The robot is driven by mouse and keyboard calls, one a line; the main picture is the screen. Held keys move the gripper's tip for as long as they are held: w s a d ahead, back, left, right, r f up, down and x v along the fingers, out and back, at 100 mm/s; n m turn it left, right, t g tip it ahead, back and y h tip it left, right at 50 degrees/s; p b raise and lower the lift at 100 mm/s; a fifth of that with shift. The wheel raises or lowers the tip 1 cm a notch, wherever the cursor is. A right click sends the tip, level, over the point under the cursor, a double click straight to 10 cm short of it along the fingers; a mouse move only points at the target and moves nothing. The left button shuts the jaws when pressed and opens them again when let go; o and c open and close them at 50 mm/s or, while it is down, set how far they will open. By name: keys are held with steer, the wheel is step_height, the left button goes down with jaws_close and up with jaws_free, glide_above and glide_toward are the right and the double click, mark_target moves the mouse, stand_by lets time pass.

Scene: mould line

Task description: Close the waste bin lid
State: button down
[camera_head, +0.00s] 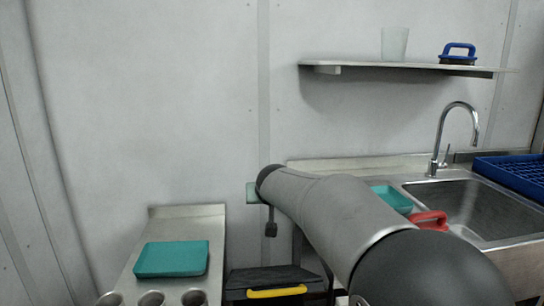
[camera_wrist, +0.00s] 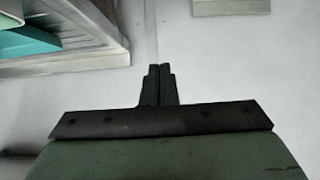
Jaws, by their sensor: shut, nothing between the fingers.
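A dark box with a yellow handle (camera_head: 277,291), which looks like the waste bin (camera_head: 262,276), stands low between the two metal counters in the head view. Its lower part is cut off by the frame, and I cannot tell how far its lid is open. My gripper (camera_head: 271,229) hangs above the bin, apart from it, with its fingers pointing down. In the wrist view my gripper (camera_wrist: 158,72) has its two dark fingers together and empty. The bin cannot be made out in the wrist view.
A left metal counter (camera_head: 180,222) holds a teal tray (camera_head: 172,259) and several round cups. To the right are a sink (camera_head: 470,205) with a tap (camera_head: 434,150), a red-handled item (camera_head: 431,219) and a blue rack (camera_head: 515,172). A wall shelf (camera_head: 400,67) hangs above.

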steer(key=w+a+r+g+p, duration=0.1)
steer(key=w+r+p, duration=0.2)
steer(key=w+p, duration=0.4)
steer(key=p, duration=0.5)
steer(key=shift+a+g, duration=0.3)
steer(key=shift+g, duration=0.1)
